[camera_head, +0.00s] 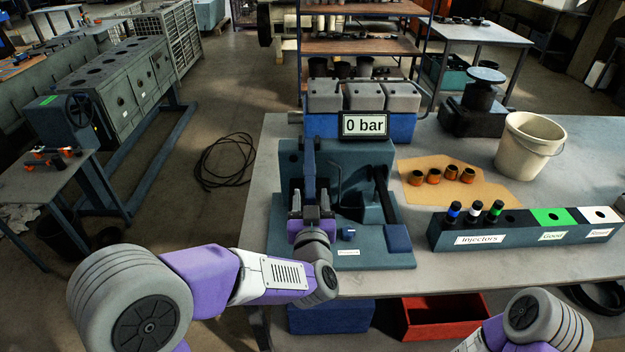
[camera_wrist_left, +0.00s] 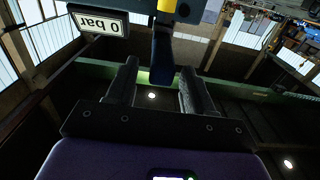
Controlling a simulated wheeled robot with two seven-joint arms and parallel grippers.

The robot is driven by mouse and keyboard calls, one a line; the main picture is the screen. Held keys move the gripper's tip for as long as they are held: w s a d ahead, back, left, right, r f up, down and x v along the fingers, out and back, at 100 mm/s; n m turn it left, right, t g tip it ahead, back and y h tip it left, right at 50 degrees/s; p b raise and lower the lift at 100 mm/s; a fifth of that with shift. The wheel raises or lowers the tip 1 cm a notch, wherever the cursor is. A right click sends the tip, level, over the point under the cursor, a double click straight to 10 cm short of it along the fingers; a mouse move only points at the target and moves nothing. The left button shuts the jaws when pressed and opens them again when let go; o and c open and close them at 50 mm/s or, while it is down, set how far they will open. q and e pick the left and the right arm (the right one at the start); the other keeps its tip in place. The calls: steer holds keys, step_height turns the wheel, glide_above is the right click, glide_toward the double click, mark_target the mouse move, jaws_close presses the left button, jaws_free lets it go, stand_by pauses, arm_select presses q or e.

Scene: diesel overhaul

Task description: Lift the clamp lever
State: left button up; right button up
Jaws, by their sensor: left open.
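A blue upright bar, which looks like the clamp lever (camera_head: 309,165), stands at the left front of the teal test stand (camera_head: 345,165). In the left wrist view the dark blue lever (camera_wrist_left: 161,62) hangs down from the top, with a yellow part above it. My left gripper (camera_head: 311,197) is open, with its fingers pointing up at the lower part of the lever. In the left wrist view the lever's end lies between the tips of the left gripper (camera_wrist_left: 158,77), with gaps visible on both sides. My right arm shows at the bottom right; its gripper is out of view.
A "0 bar" display (camera_head: 364,125) sits on the stand. To the right are an injector rack (camera_head: 470,235) with several injectors, copper-coloured cups (camera_head: 450,173) on a tan sheet, and a white bucket (camera_head: 530,146). A dark bar (camera_head: 383,188) leans at the stand's right.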

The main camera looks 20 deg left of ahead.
mark_target(310, 177)
arm_select(q)
steer(key=shift+x, duration=2.5)
jaws_close()
